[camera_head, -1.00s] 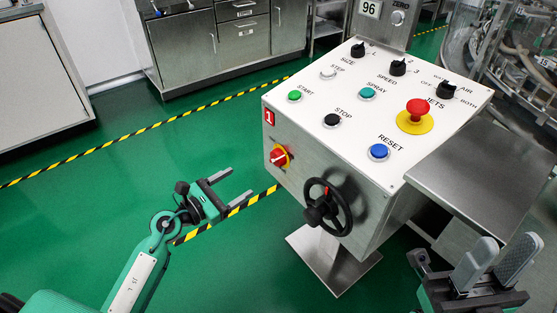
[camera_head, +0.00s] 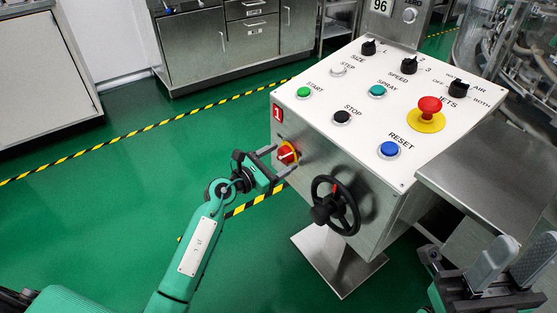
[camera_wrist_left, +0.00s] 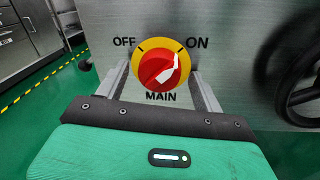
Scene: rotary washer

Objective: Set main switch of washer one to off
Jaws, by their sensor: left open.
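The main switch (camera_head: 286,153) is a red knob on a yellow disc on the steel front of the console. In the left wrist view the knob (camera_wrist_left: 158,68) shows its white pointer aimed up and right towards ON; OFF is at the upper left. My left gripper (camera_head: 281,161) is open at the switch. Its fingers (camera_wrist_left: 163,82) lie one on each side of the disc; I cannot tell whether they touch the knob. A red label with a 1 (camera_head: 277,113) is above the switch. My right gripper (camera_head: 513,256) is open and empty at the lower right.
A black handwheel (camera_head: 335,205) sticks out of the panel, right of the switch. The console top (camera_head: 330,95) carries several buttons, black knobs and a red emergency stop (camera_head: 428,107). A steel shelf (camera_head: 490,185) adjoins on the right. The green floor to the left is clear.

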